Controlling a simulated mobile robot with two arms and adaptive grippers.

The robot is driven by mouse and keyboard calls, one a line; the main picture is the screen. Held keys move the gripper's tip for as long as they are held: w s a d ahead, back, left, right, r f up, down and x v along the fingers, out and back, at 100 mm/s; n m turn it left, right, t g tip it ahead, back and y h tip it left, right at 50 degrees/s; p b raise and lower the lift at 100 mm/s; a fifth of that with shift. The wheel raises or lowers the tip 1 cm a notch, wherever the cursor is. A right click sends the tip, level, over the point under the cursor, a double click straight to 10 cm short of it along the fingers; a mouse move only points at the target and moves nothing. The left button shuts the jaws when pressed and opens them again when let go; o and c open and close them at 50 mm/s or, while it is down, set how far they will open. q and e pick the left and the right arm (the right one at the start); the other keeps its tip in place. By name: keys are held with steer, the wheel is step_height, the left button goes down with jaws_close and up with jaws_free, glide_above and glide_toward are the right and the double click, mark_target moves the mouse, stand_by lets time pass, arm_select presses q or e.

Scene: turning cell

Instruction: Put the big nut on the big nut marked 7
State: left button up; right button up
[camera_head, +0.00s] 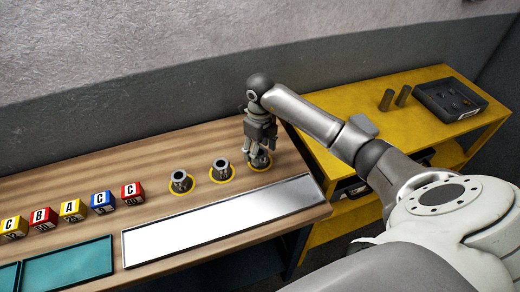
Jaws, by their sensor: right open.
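Three grey round metal parts that look like nuts stand in a row on the wooden table, each on a yellow ring: the left one (180,181), the middle one (221,170) and the right one (261,161). Dark holes show in the tops of the left and middle ones. I cannot read a 7 on any of them. My right gripper (261,148) points down at the right nut, its open fingers close above or around it; I cannot tell whether they touch. The gripper hides the top of that nut. My left gripper is not in view.
Several lettered blocks (72,210) stand at the left of the wooden table (110,160). A pale shallow tray (220,220) and teal trays (68,265) line the front. A yellow table (420,95) at the right holds two posts (386,99) and a dark bin (449,99).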

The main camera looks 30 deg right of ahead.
mark_target(260, 152)
step_height(260, 152, up, 12)
steer(key=b, duration=0.3)
steer(key=shift+f, duration=0.15)
stand_by(0.4)
